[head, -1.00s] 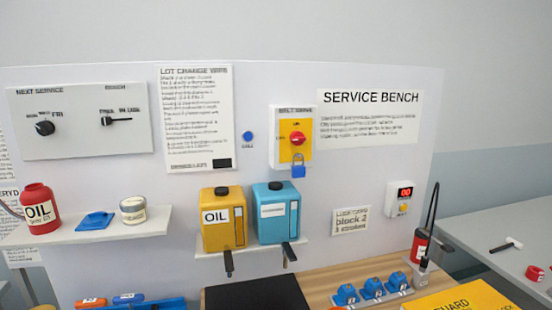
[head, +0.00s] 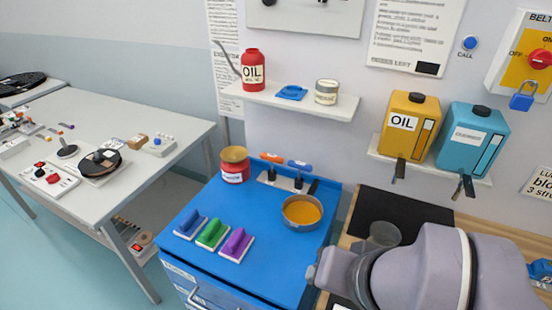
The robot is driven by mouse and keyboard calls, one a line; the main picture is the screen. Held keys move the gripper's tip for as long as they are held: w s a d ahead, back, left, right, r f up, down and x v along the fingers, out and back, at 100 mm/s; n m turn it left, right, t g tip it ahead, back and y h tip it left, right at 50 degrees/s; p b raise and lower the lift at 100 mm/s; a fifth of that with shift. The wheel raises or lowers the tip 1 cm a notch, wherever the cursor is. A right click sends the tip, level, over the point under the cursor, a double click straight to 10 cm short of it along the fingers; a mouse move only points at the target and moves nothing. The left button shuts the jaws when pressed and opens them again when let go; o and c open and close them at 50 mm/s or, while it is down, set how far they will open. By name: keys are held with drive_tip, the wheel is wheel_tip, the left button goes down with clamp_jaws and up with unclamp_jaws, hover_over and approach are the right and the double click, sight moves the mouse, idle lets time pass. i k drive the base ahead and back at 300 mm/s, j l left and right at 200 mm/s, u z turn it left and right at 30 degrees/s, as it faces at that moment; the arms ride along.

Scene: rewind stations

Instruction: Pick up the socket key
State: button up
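No label marks the socket key, and I cannot tell for sure which tool it is. Two T-shaped tools stand upright in a light rack on the blue cabinet top (head: 262,238): one with an orange handle (head: 272,158) and one with a blue handle (head: 299,165). Either could be a key; their lower ends are too small to read. My arm fills the lower right of the head view, to the right of the cabinet. My gripper's fingers do not show.
The cabinet also holds a red jar (head: 235,173), an orange-filled bowl (head: 302,211), and blue, green (head: 213,234) and purple brushes or blocks. A shelf (head: 300,103) hangs above. Yellow (head: 408,138) and teal (head: 470,150) canisters stand at right. A grey table (head: 110,190) is at left.

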sight(271, 158)
drive_tip(key=z, duration=2.9)
drive_tip(key=u, duration=3.15)
drive_tip(key=i+j+z, duration=0.15)
drive_tip(key=j+z, duration=0.15)
drive_tip(key=j, duration=1.2)
drive_tip(key=j+z, duration=0.3)
drive_tip(key=j, duration=1.25)
drive_tip(key=i+j+z, duration=0.4)
drive_tip(key=i+j, duration=0.55)
drive_tip(key=i, duration=0.1)
